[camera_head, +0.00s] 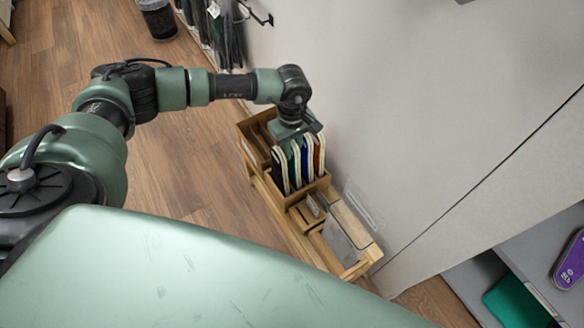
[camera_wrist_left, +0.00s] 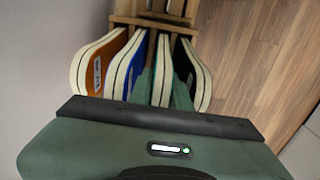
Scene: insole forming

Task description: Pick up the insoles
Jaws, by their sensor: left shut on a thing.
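Several insoles stand upright side by side in a wooden rack (camera_head: 297,207) in the head view. From left to right they are a black one (camera_head: 280,172), a green one (camera_head: 294,165), a blue one (camera_head: 307,160) and an orange one (camera_head: 319,155). The left wrist view shows the orange insole (camera_wrist_left: 98,66), the blue insole (camera_wrist_left: 127,66) and the black insole (camera_wrist_left: 187,68). My left gripper (camera_wrist_left: 163,85) is over the rack, its fingers down around the green insole (camera_wrist_left: 158,72) and shut on it. The fingertips are partly hidden among the insoles. My right gripper is out of view.
The wooden stand (camera_head: 340,238) has more compartments beside the insoles and rests against a pale wall. A purple insole (camera_head: 571,262) and a green item (camera_head: 517,303) lie on a grey surface at the lower right. A dark bin (camera_head: 158,18) stands at the top. The wooden floor to the left is clear.

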